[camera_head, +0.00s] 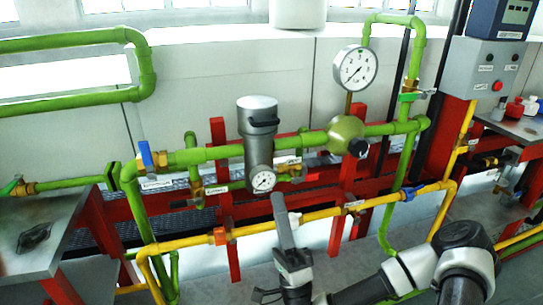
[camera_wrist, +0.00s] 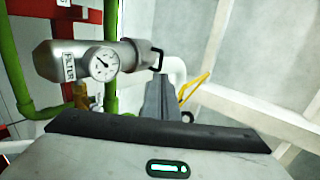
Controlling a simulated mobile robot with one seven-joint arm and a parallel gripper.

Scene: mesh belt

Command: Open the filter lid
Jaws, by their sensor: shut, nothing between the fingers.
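The filter (camera_head: 256,150) is an upright grey cylinder on the green pipe, with a round gauge (camera_head: 263,180) at its lower front. Its lid (camera_head: 257,103) caps the top and looks closed, with a black handle (camera_head: 264,123) at the front. In the wrist view the filter (camera_wrist: 75,58) lies sideways, with the lid (camera_wrist: 134,52) at its right end and the handle (camera_wrist: 157,56) beyond. My gripper (camera_head: 278,198) is shut and empty, pointing up in front of and below the lid. In the wrist view my gripper (camera_wrist: 160,82) shows just below the handle; contact cannot be told.
Green pipes, a yellow pipe (camera_head: 280,221) and red frame posts (camera_head: 222,170) surround the filter. A large gauge (camera_head: 356,67) and a green round fitting (camera_head: 346,131) stand to the right. A metal table (camera_head: 40,225) is at the left. Open space lies above the lid.

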